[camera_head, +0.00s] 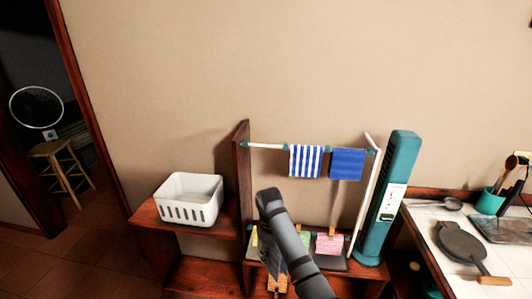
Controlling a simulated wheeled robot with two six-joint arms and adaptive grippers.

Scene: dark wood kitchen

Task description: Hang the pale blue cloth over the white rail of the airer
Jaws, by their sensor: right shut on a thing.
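The airer has a white rail (265,146) between a dark wooden upright and a white side frame. A blue-and-white striped cloth (305,161) and a plain blue cloth (347,163) hang over its right half. The left part of the rail is bare. My right arm rises from the bottom, and the dark right gripper (268,197) is below and in front of this bare part, shut. Its fingers are hard to make out. A dim grey-blue shape (270,258) below it, partly behind the arm, looks like the held cloth. My left gripper is not in view.
A white basket (189,198) stands on the wooden shelf at left. A teal tower unit (390,197) stands close to the airer's right side. Small green (304,238) and pink (329,244) cloths are below. A tiled counter with a pan (461,242) is at right.

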